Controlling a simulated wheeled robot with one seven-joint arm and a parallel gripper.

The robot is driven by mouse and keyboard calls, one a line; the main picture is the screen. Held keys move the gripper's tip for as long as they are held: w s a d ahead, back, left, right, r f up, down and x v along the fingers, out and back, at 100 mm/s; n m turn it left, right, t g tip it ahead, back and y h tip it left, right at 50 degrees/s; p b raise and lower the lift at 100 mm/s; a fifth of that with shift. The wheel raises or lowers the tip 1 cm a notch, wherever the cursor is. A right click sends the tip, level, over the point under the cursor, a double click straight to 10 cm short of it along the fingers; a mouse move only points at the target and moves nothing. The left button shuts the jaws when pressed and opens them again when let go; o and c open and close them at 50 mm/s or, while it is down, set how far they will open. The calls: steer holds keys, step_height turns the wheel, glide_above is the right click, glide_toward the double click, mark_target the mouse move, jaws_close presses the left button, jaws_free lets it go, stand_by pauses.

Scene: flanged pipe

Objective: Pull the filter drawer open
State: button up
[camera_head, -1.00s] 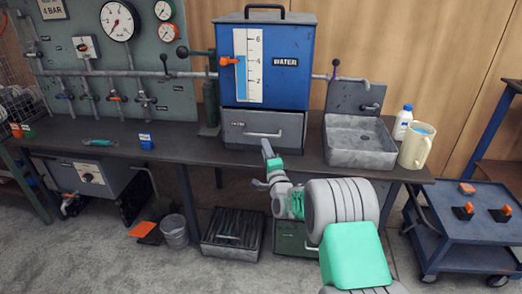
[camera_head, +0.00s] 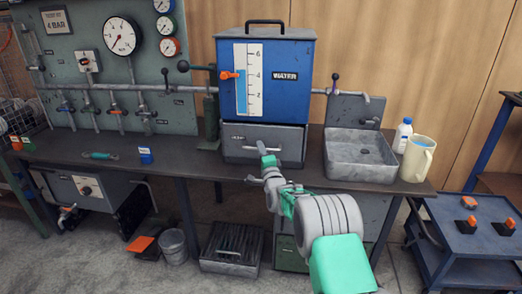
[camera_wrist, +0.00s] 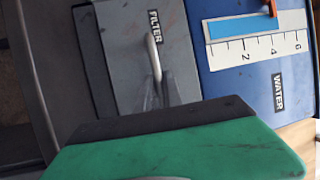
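The filter drawer (camera_head: 237,138) is a grey box front under the blue water tank (camera_head: 292,97); it looks shut. Its pale bar handle (camera_head: 247,147) runs across the front. In the wrist view the drawer (camera_wrist: 125,60) carries a FILTER label, and the handle (camera_wrist: 151,52) stands out from it. My gripper (camera_head: 266,155) is at the handle in the head view and covers part of it. In the wrist view the grey fingertips (camera_wrist: 162,94) are at the handle's near end. Whether they touch or grip it, and how far apart they are, I cannot tell.
A grey sink (camera_head: 362,158) stands right of the drawer, with a white bottle and a cream jug (camera_head: 418,160) beyond it. A gauge panel (camera_head: 95,55) stands at the left.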

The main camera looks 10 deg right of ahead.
jaws_close()
stand_by(1.0)
